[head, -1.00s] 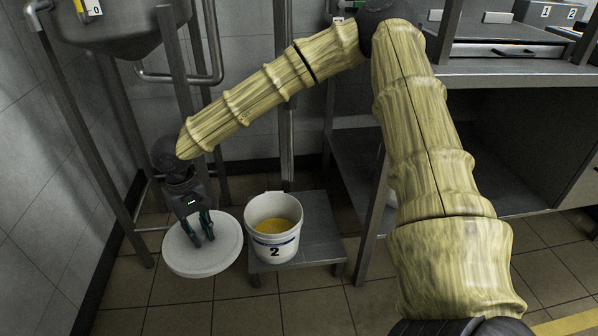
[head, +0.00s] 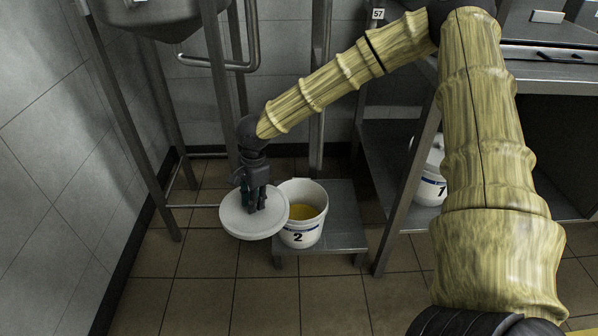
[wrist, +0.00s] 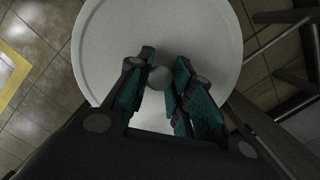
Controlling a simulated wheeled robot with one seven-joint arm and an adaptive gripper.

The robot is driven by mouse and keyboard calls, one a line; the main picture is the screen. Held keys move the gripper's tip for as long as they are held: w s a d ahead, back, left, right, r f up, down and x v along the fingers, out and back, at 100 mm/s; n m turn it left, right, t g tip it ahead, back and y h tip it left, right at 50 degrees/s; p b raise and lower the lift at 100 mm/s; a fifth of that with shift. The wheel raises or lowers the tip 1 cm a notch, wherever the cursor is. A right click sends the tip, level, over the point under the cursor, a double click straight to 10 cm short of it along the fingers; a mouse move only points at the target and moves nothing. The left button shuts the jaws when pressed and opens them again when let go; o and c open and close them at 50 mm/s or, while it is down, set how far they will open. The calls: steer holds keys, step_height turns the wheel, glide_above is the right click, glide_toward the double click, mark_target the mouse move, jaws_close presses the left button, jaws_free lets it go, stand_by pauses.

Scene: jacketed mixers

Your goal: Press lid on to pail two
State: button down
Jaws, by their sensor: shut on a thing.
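The round white lid (head: 240,222) hangs from my gripper (head: 254,200), just left of pail two. In the wrist view my gripper (wrist: 160,85) is shut on the small grey knob (wrist: 160,77) at the middle of the lid (wrist: 110,35). Pail two (head: 301,233) is white with a blue band and the number 2. It stands upright and open on a low grey stand, with yellow contents (head: 303,212) showing inside. In the head view the lid's right edge overlaps the pail's left side. I cannot tell whether they touch.
The low stand (head: 345,238) has bare room right of the pail. Pail one (head: 431,188) sits on a lower shelf at right, partly hidden by my arm. Metal legs (head: 160,130) of a mixer frame stand behind and left of the lid. Tiled floor in front is clear.

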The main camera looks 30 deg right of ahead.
mark_target(269, 195)
steer(key=d+m, duration=0.1)
steer(key=m, duration=0.1)
steer(key=d+m, duration=0.1)
steer(key=m, duration=0.1)
steer(key=w+d+m+p, duration=0.1)
steer(key=shift+f+m+t, duration=0.25)
steer(key=shift+m+t, duration=0.05)
steer(key=shift+m, duration=0.1)
steer(key=d+m, duration=0.1)
steer(key=m, duration=0.1)
steer(key=d+m, duration=0.1)
steer(key=d+m+p, duration=0.1)
steer(key=m, duration=0.1)
steer(key=shift+w+f+m+t+h, duration=0.25)
steer(key=shift+w+m+t+h, duration=0.05)
steer(key=shift+w, duration=0.05)
steer(key=w+d+m+h+p, duration=0.25)
steer(key=d+m, duration=0.95)
steer(key=m, duration=0.7)
step_height(269, 195, down, 7)
steer(key=b, duration=0.4)
steer(key=shift+s, duration=0.3)
steer(key=shift+r+y+p, duration=0.1)
steer(key=shift+y+p, duration=0.15)
steer(key=shift+p, duration=0.4)
steer(key=shift+f+p, duration=0.2)
steer(key=shift+p, duration=0.3)
stand_by(1.3)
